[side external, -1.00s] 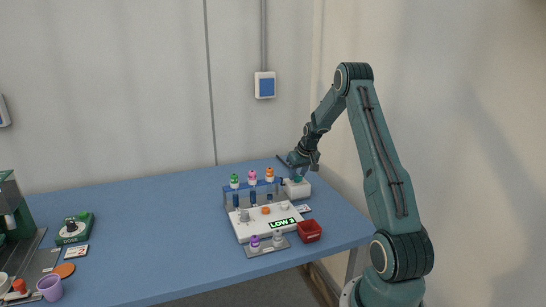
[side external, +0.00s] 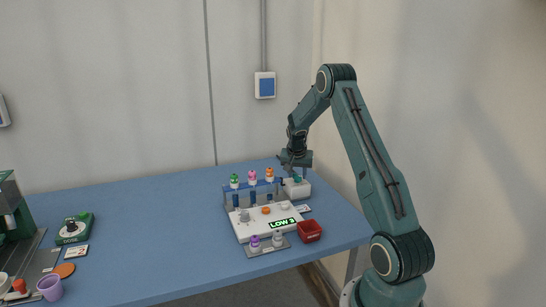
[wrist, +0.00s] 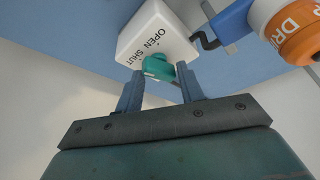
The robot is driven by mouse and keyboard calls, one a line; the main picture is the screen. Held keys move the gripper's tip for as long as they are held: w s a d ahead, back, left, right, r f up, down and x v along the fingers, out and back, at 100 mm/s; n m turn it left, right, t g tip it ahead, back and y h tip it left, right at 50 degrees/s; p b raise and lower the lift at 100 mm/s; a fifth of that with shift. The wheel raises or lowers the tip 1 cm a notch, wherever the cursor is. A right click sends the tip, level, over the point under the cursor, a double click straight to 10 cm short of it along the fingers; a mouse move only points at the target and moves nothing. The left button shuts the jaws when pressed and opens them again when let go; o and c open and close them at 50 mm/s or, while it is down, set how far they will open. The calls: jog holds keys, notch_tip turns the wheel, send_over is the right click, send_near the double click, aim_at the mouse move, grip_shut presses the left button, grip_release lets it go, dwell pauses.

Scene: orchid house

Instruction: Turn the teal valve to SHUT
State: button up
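The teal valve (wrist: 158,68) sits on a white box (wrist: 150,27) printed OPEN and SHUT. A pale mark shows on the valve's near side, but I cannot tell which word it is set to. My gripper (wrist: 158,73) is open, with one finger on either side of the valve and a gap to each. In the side view my gripper (side external: 295,166) points down just above the small teal valve (side external: 297,179) on the white box (side external: 298,190) at the table's back right.
A blue rack with green, pink and orange-capped bottles (side external: 270,174) stands left of the box; one orange cap (wrist: 290,32) is close in the wrist view. A white panel (side external: 245,230) reading LOW 3 and a red bin (side external: 309,231) are in front. The middle of the table is clear.

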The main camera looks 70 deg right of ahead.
jog(key=shift+w+m+g, duration=0.1)
jog(key=shift+m+g, duration=0.3)
jog(key=shift+m, duration=0.8)
jog(key=shift+a+r, duration=0.15)
jog(key=shift+r, duration=0.25)
jog(key=v, duration=1.3)
jog(key=a+r+n+t, duration=0.1)
jog(key=a+r+n, duration=0.2)
jog(key=a, duration=0.6)
jog(key=a+r+n+t, duration=0.1)
jog(key=a+r+n, duration=0.1)
jog(key=a+r, duration=0.4)
jog(key=shift+w+a+n+y, duration=0.15)
jog(key=shift+a+n+y, duration=0.2)
jog(key=shift+a, duration=1.05)
jog(key=n+g+y, duration=0.2)
jog(key=n+y, duration=0.1)
jog(key=y, duration=0.1)
send_over(298, 176)
notch_tip(298, 176, down, 8)
jog(key=shift+d, duration=0.15)
jog(key=shift+f+m, duration=0.2)
jog(key=shift+m, duration=0.05)
